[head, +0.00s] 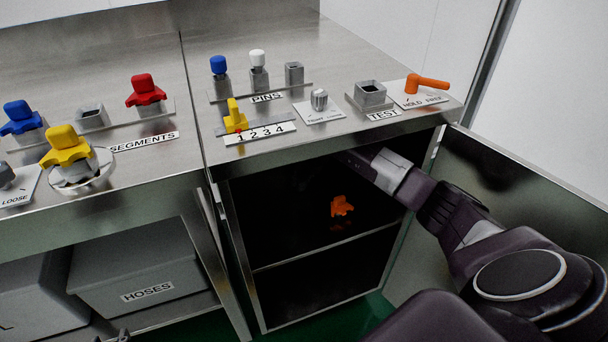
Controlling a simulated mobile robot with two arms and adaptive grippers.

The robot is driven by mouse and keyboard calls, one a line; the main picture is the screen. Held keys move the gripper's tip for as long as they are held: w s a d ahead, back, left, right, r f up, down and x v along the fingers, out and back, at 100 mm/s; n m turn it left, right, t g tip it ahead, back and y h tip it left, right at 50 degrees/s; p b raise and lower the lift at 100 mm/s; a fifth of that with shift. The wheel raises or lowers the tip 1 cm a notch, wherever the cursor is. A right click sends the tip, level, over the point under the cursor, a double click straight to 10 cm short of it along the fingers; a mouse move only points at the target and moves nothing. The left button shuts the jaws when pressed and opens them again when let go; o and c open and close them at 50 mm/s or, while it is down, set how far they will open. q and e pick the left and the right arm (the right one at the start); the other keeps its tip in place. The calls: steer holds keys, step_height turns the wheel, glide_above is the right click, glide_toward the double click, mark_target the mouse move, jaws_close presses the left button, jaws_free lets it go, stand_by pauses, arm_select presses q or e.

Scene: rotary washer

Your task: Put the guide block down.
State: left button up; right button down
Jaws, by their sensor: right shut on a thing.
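An orange block (341,206), which I take to be the guide block, is inside the dark open cabinet below the right counter. A faint orange reflection lies just under it, on the shelf. I cannot tell whether the block touches the shelf. My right arm reaches from the right into the cabinet, under the counter edge. My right gripper (343,192) is shut on the block, its fingers mostly lost in the shadow. A small dark part at the bottom left edge may be my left gripper (122,336); its jaws do not show clearly.
The cabinet's shelf edge (325,247) runs below the block. The open cabinet door (500,195) stands at the right. The counter (235,155) above carries pins, a yellow slider, a test socket and an orange handle (427,82). A HOSES bin (140,275) is at lower left.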

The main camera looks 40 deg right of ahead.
arm_select(q)
steer(key=shift+w+a+f, duration=0.1)
steer(key=shift+f, duration=0.05)
arm_select(e)
steer(key=shift+w+a+f, duration=0.1)
steer(key=shift+a+f, duration=0.05)
arm_select(q)
steer(key=shift+w+r, duration=0.15)
steer(key=shift+r, duration=0.05)
arm_select(e)
steer(key=c, duration=1.7)
jaws_free()
